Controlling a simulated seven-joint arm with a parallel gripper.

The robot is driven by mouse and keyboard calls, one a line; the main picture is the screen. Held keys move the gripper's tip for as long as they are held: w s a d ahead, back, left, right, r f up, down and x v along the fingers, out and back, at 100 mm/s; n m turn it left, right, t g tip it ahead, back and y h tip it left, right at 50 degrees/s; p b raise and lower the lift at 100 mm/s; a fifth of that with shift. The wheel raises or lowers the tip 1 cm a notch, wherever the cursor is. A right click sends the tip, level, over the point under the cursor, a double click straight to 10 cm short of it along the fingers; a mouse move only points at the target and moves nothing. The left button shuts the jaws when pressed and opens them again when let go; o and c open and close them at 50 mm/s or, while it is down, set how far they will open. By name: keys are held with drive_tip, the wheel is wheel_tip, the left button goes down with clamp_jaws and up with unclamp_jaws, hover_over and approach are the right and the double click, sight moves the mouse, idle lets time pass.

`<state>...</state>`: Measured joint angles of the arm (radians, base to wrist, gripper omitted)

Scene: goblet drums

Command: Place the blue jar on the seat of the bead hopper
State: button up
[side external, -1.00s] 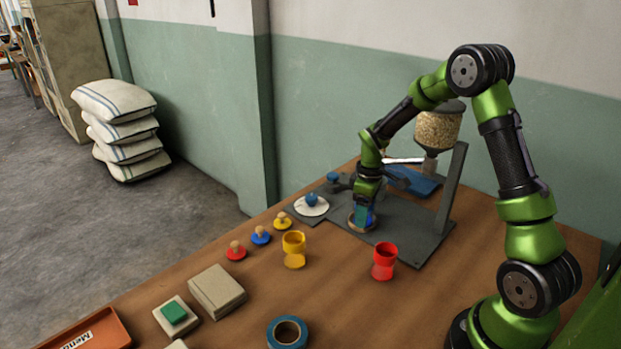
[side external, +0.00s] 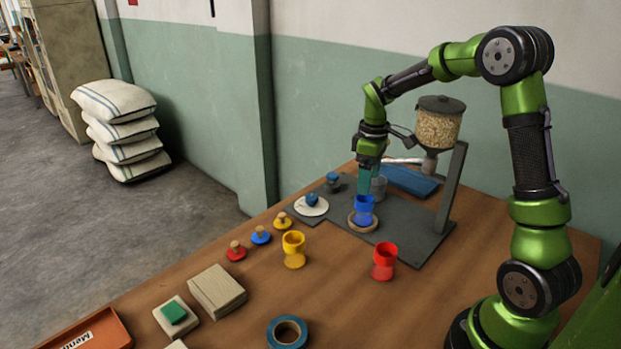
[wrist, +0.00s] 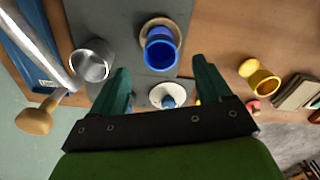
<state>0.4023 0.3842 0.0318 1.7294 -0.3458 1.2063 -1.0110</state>
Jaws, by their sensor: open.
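The blue jar (side external: 364,208) stands upright inside the round wooden ring seat (side external: 351,223) on the grey base plate of the bead hopper (side external: 438,128). In the wrist view the blue jar (wrist: 161,50) shows its open mouth, with the wooden seat (wrist: 146,24) around its foot. My gripper (side external: 368,192) is above and just behind the jar in the side view. In the wrist view its two green fingers are spread wide and empty (wrist: 163,82), with the jar beyond their tips.
A grey metal cup (side external: 378,187) stands behind the jar. A white disc with a blue knob (side external: 311,206) lies left on the plate. Yellow (side external: 294,249) and red (side external: 384,261) jars stand in front. The hopper's grey post (side external: 451,187) rises at right.

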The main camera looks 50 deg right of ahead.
drive_tip(key=s+a+r+m+t, duration=0.4)
drive_tip(key=s+a+r, duration=0.3)
drive_tip(key=a+r, duration=0.4)
drive_tip(key=s+a+m+t+y, duration=0.2)
drive_tip(key=s+a+m+t, duration=0.1)
drive_tip(key=s+a, duration=0.4)
drive_tip(key=shift+s+a+r+m, duration=0.3)
drive_tip(key=shift+s+a+r, duration=0.1)
drive_tip(key=shift+s, duration=0.45)
drive_tip(key=shift+c, duration=0.4)
